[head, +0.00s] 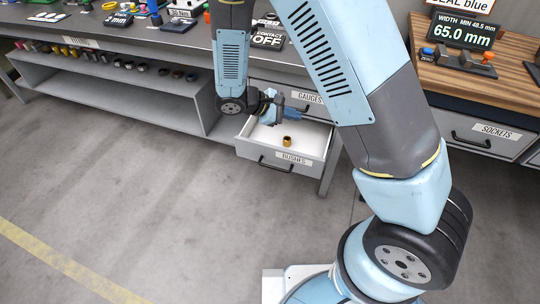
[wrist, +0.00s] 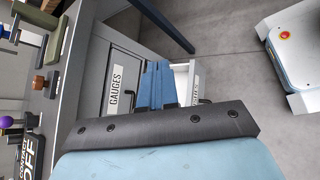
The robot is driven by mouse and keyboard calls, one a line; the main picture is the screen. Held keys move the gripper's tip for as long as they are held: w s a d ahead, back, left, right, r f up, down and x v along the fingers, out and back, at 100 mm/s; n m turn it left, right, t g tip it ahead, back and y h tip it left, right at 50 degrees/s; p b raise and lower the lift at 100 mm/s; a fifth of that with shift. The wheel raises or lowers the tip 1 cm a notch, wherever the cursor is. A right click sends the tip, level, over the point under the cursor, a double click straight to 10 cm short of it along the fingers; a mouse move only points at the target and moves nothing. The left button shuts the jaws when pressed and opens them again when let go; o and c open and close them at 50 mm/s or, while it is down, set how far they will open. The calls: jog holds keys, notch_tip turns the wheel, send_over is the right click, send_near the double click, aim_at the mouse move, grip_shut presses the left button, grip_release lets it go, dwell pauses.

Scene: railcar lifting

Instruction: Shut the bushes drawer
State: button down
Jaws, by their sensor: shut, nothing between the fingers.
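The bushes drawer (head: 262,163) stands pulled out under the bench in the head view, its label and dark handle on the front. A brass bush (head: 287,141) lies inside it. The drawer also shows in part in the wrist view (wrist: 182,75), partly hidden behind my gripper. My gripper (head: 294,113) is shut and empty, above the back part of the open drawer and in front of the gauges drawer (head: 305,97). In the wrist view my blue fingers (wrist: 157,84) are together. I cannot tell whether they touch the drawer.
The gauges drawer above is shut. A shelf (head: 130,78) with several small parts runs left under the bench (head: 150,40). A wooden-topped bench (head: 480,80) with a sockets drawer (head: 485,137) stands at the right. The floor (head: 150,200) before the drawer is clear.

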jog(key=s+a+f+n+t, duration=0.1)
jog(key=a+f+n+t, duration=0.3)
jog(key=f, duration=0.4)
jog(key=a+f+n+t, duration=0.3)
jog(key=a+f+n, duration=0.1)
jog(key=f, duration=0.3)
jog(key=n+t+y, duration=0.5)
jog(key=n+t, duration=0.2)
jog(key=n, duration=0.3)
send_near(273, 149)
jog(key=x, duration=0.7)
jog(key=shift+f, duration=0.1)
jog(key=shift+a, duration=0.1)
